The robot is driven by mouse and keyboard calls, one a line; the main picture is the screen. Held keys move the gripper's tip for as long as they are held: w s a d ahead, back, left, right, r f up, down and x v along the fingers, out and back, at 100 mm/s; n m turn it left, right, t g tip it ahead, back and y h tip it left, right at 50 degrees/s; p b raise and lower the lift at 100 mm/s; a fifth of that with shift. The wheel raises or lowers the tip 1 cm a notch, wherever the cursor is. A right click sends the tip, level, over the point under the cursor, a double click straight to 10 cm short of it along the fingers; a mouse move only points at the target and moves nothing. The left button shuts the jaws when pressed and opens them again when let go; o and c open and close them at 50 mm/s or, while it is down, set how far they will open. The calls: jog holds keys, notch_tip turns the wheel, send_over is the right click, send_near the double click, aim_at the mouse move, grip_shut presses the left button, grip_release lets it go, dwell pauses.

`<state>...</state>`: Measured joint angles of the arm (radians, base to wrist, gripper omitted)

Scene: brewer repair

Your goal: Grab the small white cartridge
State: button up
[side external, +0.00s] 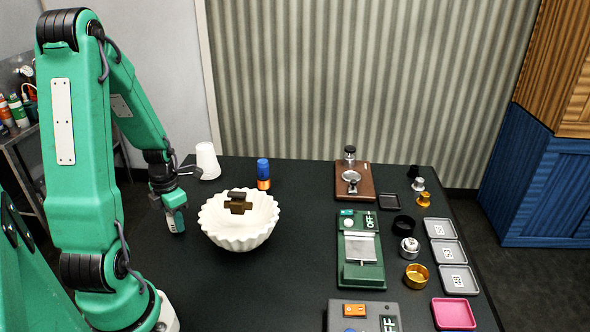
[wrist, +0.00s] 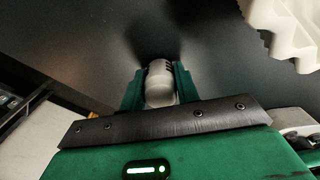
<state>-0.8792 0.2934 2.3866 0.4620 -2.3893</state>
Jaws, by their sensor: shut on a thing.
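My gripper (side external: 177,225) points down at the left of the black table, just left of the white fluted bowl. In the wrist view its two green fingers (wrist: 160,85) are shut on the small white cartridge (wrist: 160,82), a pale piece with a rounded end and dark slots near its tip. In the side view the cartridge is hidden by the gripper, and I cannot tell whether it touches the table.
The fluted bowl (side external: 238,232), with a dark brown piece (side external: 238,203) in it, stands close to my gripper's right. A white cup (side external: 207,160) and blue-orange bottle (side external: 263,174) stand behind. A green scale (side external: 361,270), small trays (side external: 454,314) and metal parts fill the right side.

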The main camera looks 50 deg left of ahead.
jog(key=shift+r, duration=4.55)
jog(key=shift+w, duration=0.1)
